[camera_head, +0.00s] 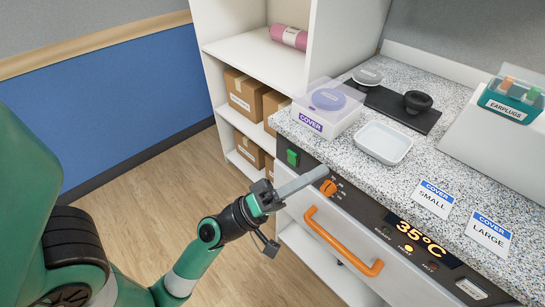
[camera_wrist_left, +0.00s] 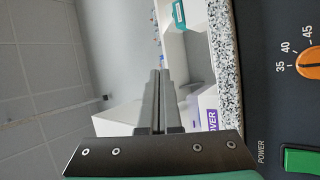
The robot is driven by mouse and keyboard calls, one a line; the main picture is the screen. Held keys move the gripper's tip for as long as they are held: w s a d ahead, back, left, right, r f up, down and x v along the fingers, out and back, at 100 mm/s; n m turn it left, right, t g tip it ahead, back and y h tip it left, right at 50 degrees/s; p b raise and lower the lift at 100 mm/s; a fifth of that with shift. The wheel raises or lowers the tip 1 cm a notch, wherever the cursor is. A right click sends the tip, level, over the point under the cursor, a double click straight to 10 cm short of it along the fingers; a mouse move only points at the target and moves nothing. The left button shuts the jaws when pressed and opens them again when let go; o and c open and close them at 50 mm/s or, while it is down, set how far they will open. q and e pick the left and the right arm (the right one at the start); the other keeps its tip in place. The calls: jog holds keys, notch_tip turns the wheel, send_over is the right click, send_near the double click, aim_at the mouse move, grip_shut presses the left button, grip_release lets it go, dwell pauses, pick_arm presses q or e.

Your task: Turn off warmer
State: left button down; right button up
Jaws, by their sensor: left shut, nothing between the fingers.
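The warmer is the dark-fronted unit under the speckled counter, with an orange drawer handle (camera_head: 343,243). Its green power switch (camera_head: 293,157) is at the left end of the panel and also shows at the lower right of the left wrist view (camera_wrist_left: 300,160), beside the word POWER. The orange temperature dial (camera_head: 328,187) is right of the switch. The display (camera_head: 420,238) is lit and reads 35°C. My left gripper (camera_head: 322,172) is shut and empty, in front of the panel near the switch and dial; I cannot tell whether it touches. My right gripper is not in view.
On the counter (camera_head: 350,190) are a clear COVER box (camera_head: 325,108), a white tray (camera_head: 384,142), a dark mat with round pieces, and SMALL (camera_head: 433,199) and LARGE (camera_head: 488,235) cards. White shelves (camera_head: 262,60) with cardboard boxes stand left. The floor at left is clear.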

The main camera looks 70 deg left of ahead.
pick_arm(q)
jog(key=s+a+f+n+g+y, duration=0.3)
jog(key=s+a+f+n+y, duration=0.1)
jog(key=s+f+n, duration=0.1)
jog(key=s+a+f+n+g+y, duration=0.4)
jog(key=s+f, duration=0.3)
jog(key=f, duration=0.3)
jog(key=shift+s+n+y, duration=0.2)
jog(key=shift+n+y, duration=0.3)
jog(key=shift+y, duration=0.3)
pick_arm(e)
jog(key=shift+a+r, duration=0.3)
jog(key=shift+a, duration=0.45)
pick_arm(q)
jog(key=shift+a, duration=0.1)
jog(key=p, duration=0.7)
send_near(292, 157)
jog(key=x, duration=0.5)
jog(key=shift+w+a+r, duration=0.1)
jog(key=shift+w+r, duration=0.15)
jog(key=shift+w, duration=0.05)
jog(key=shift+w+a, duration=0.3)
jog(key=shift+w, duration=0.25)
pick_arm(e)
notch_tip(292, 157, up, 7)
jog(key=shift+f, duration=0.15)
